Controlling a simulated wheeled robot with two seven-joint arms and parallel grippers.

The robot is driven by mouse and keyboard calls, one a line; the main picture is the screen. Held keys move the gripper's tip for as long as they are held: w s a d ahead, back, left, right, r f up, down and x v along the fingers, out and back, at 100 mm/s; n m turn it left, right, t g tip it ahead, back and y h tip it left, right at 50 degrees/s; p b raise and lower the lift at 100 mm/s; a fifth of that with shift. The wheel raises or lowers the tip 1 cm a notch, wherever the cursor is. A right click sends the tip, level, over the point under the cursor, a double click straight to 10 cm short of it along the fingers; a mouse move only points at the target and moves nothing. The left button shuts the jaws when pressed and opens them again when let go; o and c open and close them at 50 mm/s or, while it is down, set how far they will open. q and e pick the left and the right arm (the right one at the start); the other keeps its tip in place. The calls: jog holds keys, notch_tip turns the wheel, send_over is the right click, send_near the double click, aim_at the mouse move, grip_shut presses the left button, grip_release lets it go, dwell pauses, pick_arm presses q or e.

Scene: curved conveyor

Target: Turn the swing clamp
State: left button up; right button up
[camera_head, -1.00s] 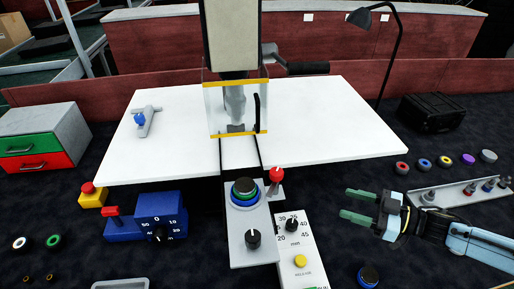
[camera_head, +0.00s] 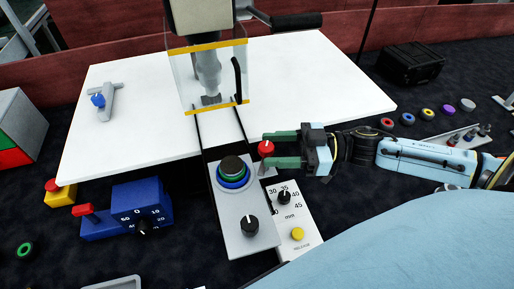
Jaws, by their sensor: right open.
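A red round knob (camera_head: 266,147) stands on a small light grey bracket (camera_head: 267,171) at the front edge of the white table. It may be the swing clamp, but I cannot tell for sure. My right gripper (camera_head: 276,149) comes in from the right with its green fingers open, one on each side of the red knob. I cannot tell whether they touch it. A grey T-shaped fitting with a blue knob (camera_head: 98,100) lies on the left of the white table, apart from the gripper. My left gripper is not in view.
The white table (camera_head: 310,80) carries a press with a clear, yellow-edged guard (camera_head: 205,75). A grey rail (camera_head: 460,138) lies right.

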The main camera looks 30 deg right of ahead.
aim_at(260, 144)
jog(key=x, duration=0.3)
jog(key=shift+w+a+r, duration=0.1)
jog(key=shift+a, duration=0.05)
jog(key=shift+w+a, duration=0.2)
jog(key=shift+a, duration=0.2)
jog(key=c, duration=1)
jog(key=shift+m+t+h+p, duration=0.3)
jog(key=shift+t+p, duration=0.1)
jog(key=shift+p, duration=0.45)
jog(key=m+t+h+p, duration=0.4)
jog(key=p, duration=0.1)
jog(key=m+t+h+p, duration=0.1)
jog(key=t+h+p, duration=0.1)
jog(key=shift+w+d+r+m, duration=0.1)
jog(key=shift+w+d+m, duration=0.2)
jog(key=shift+w+m, duration=0.1)
jog(key=m+h, duration=0.1)
jog(key=t+h+p, duration=0.1)
jog(key=m+h+p, duration=0.1)
jog(key=h, duration=0.1)
jog(key=shift+d+m+t, duration=0.25)
jog(key=shift+m+t, duration=0.05)
jog(key=shift+w+d+m+t+h+p, duration=0.1)
jog(key=shift+d+m+t+h+p, duration=0.1)
jog(key=shift+m+h, duration=0.7)
jog(key=shift+d+m+t+h+p, duration=0.15)
jog(key=shift+m+h, duration=0.35)
jog(key=shift+h, duration=1)
jog(key=o, duration=1)
